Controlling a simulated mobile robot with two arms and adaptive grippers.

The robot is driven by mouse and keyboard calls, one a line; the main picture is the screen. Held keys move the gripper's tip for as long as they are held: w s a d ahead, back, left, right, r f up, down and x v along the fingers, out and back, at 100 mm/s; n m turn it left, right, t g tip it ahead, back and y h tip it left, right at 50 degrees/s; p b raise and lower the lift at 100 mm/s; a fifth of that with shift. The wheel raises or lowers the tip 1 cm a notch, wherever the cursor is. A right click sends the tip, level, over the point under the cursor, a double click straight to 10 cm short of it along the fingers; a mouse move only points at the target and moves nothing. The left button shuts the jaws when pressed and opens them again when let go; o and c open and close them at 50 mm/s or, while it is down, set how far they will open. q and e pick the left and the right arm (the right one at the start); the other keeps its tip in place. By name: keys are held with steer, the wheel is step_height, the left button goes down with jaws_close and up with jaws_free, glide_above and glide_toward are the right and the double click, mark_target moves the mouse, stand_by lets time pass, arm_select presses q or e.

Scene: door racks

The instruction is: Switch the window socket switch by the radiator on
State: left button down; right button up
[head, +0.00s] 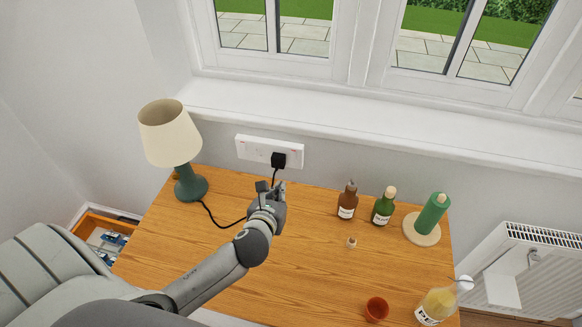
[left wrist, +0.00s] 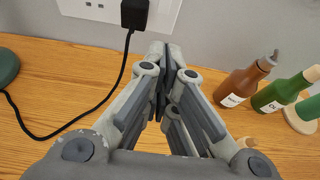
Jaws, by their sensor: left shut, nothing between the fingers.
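The white double wall socket (head: 254,149) is on the wall below the window sill, behind the wooden table. A black plug (head: 279,159) sits in its right outlet, and small red marks show near the plate's two ends. In the left wrist view the socket plate (left wrist: 165,17) shows only in part at the top, with the black plug (left wrist: 134,13) in it. My left gripper (head: 272,187) is shut and empty, over the table just below and apart from the socket. Its closed fingers (left wrist: 160,62) point toward the wall. My right gripper is not in view.
A lamp (head: 187,187) stands left on the table (head: 320,270); its black cord runs to the plug. A brown bottle (head: 347,201), green bottle (head: 383,207) and green roll on a stand (head: 432,216) are right. A radiator (head: 525,270) stands at far right.

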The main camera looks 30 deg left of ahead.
mark_target(293, 156)
arm_select(q)
steer(key=x, duration=0.9)
steer(key=r+p+x, duration=0.1)
steer(key=x, duration=0.4)
steer(key=shift+w+a, duration=0.1)
steer(key=shift+w, duration=0.05)
steer(key=shift+w+f+t+b, duration=0.2)
steer(key=shift+f+t+b, duration=0.15)
steer(key=shift+b, duration=0.7)
steer(key=shift+a+r, duration=0.1)
steer(key=shift+r, duration=0.25)
steer(key=shift+r+p, duration=0.1)
steer(key=shift+p, duration=0.2)
